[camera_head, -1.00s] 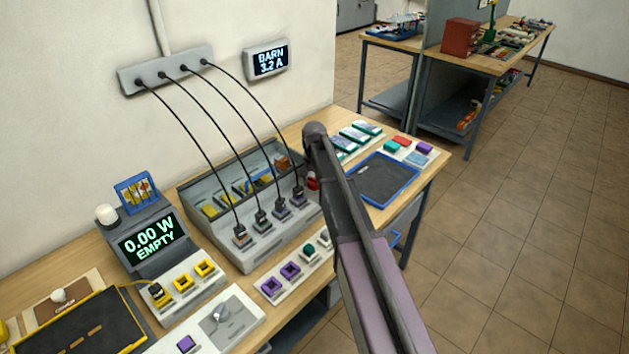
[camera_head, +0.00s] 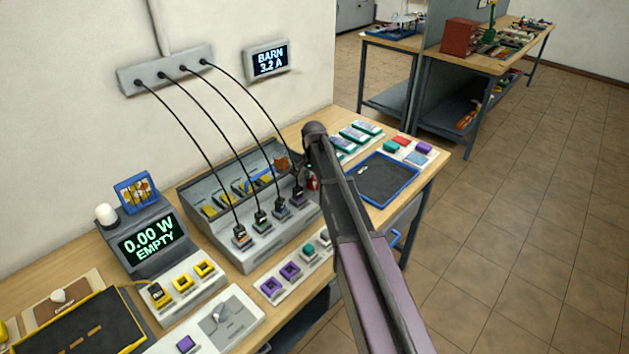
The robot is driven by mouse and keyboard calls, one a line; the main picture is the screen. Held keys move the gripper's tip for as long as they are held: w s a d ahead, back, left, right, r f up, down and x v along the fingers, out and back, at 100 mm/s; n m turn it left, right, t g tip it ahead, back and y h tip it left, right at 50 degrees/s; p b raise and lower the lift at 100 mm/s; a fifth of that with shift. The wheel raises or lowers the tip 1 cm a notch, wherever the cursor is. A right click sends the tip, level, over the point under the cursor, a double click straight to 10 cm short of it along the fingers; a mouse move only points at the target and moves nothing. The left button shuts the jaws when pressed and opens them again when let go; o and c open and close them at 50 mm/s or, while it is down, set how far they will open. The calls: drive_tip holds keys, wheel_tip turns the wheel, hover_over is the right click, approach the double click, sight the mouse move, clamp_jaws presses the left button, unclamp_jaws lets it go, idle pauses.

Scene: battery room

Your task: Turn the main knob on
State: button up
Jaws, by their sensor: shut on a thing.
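A small red part (camera_head: 313,184), possibly the main knob, shows at the right end of the grey sloped charging station (camera_head: 255,248). My arm in front hides most of it, so I cannot tell its setting. My gripper is hidden behind my arm, which crosses the middle of the view over the station's right end. A display (camera_head: 152,241) at the left reads 0.00 W EMPTY.
Several black cables run from a wall strip (camera_head: 165,71) down to plugs on the station. A wall display (camera_head: 268,61) reads BARN 3.2 A. A blue-rimmed tray (camera_head: 414,192) lies right of my arm. The tiled floor at the right is clear.

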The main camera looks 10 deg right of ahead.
drive_tip(key=shift+m, duration=0.5)
drive_tip(key=o, duration=1.2)
drive_tip(key=shift+c, duration=0.2)
drive_tip(key=shift+n, duration=0.4)
